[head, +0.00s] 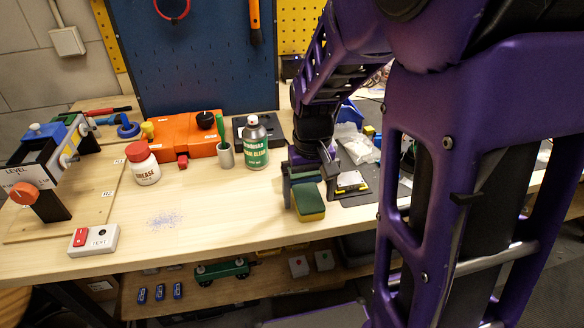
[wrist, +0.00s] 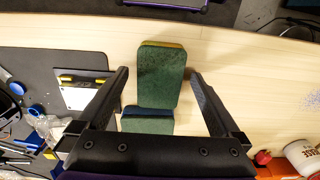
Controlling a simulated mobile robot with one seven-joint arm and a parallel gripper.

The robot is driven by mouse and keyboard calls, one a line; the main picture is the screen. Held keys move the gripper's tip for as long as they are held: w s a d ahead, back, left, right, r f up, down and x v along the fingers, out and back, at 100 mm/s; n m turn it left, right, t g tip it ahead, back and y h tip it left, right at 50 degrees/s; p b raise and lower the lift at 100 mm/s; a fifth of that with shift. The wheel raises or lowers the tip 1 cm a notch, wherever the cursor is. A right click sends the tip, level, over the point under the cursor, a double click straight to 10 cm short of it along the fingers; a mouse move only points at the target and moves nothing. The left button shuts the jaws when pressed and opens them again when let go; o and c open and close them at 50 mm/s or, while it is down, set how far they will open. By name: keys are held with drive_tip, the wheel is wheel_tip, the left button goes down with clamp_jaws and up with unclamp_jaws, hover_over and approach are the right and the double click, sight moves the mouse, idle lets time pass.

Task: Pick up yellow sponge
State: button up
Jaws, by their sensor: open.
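The yellow sponge (head: 309,205) lies near the front edge of the bench, with a green top and a yellow side. In the wrist view the sponge (wrist: 160,80) shows its green face and a thin yellow edge. My gripper (wrist: 160,74) is open, one finger on each side of the sponge in that view, with gaps to both sides; I cannot tell its height above it. In the head view my gripper (head: 307,170) is partly hidden at the far side of the sponge. A second green block with a blue edge (wrist: 148,122) lies right beside the sponge, nearer my gripper's palm.
A dark mat (head: 358,197) with a small white-and-yellow item (head: 351,182) is to the right. A spray can (head: 255,145), a green-handled brush in a cup (head: 224,153) and an orange case (head: 185,137) stand to the left. The bench front-left of the sponge is mostly clear.

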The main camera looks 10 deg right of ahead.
sight(308, 199)
drive_tip(key=shift+f, duration=0.35)
drive_tip(key=c, duration=1.5)
wheel_tip(308, 199, up, 10)
drive_tip(key=shift+r+p, duration=0.1)
drive_tip(key=shift+p, duration=0.85)
drive_tip(key=o, duration=0.7)
drive_tip(key=c, duration=0.4)
